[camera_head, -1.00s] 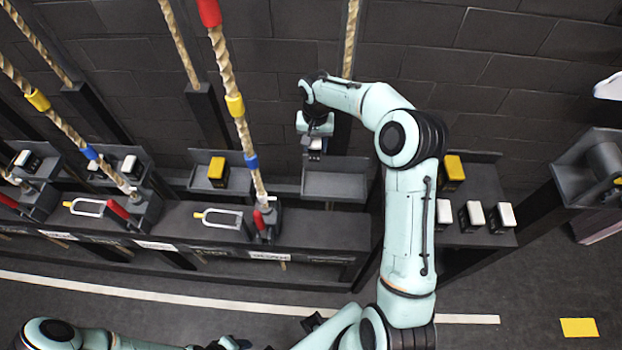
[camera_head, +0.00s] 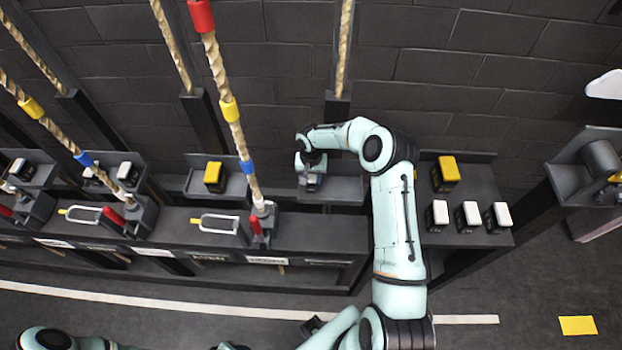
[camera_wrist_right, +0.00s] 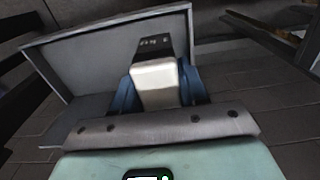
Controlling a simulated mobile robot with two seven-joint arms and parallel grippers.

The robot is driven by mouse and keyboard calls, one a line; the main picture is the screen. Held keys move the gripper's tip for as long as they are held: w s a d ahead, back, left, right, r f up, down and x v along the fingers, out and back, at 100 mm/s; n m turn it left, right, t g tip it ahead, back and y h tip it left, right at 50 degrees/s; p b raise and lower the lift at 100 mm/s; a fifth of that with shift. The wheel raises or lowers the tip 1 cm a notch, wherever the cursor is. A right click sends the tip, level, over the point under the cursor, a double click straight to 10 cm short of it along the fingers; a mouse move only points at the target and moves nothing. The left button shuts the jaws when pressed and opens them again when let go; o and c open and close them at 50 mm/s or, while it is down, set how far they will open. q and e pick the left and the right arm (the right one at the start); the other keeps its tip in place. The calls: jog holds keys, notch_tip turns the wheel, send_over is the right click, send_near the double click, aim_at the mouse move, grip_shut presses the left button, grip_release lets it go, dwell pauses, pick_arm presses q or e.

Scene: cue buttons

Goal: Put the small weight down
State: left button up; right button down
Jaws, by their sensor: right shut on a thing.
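My right gripper (camera_head: 312,186) is over the grey tray (camera_head: 341,190) below the middle rope. In the right wrist view the blue fingers of this gripper (camera_wrist_right: 158,92) are shut on the small weight (camera_wrist_right: 157,82), a block with a white top and a black body. The weight is over the tray (camera_wrist_right: 85,62); I cannot tell whether it touches the tray floor. In the head view the weight is mostly hidden under the hand. Only a dark bit of what seems my left gripper (camera_head: 232,346) shows at the bottom edge; its fingers cannot be made out.
A shelf on the right holds a yellow-topped block (camera_head: 447,172) and several white-topped blocks (camera_head: 467,216). Another yellow-topped block (camera_head: 214,176) sits in the tray to the left. Ropes (camera_head: 230,110) with coloured bands stand at the left. The held weight's tray has bare floor on its right.

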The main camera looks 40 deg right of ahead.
jog(key=shift+w+f, duration=0.15)
jog(key=shift+f, duration=0.5)
jog(key=shift+f, duration=0.1)
jog(key=shift+f, duration=0.15)
jog(key=c, duration=0.6)
grip_release()
notch_tip(320, 180, up, 12)
jog(key=shift+r, duration=0.2)
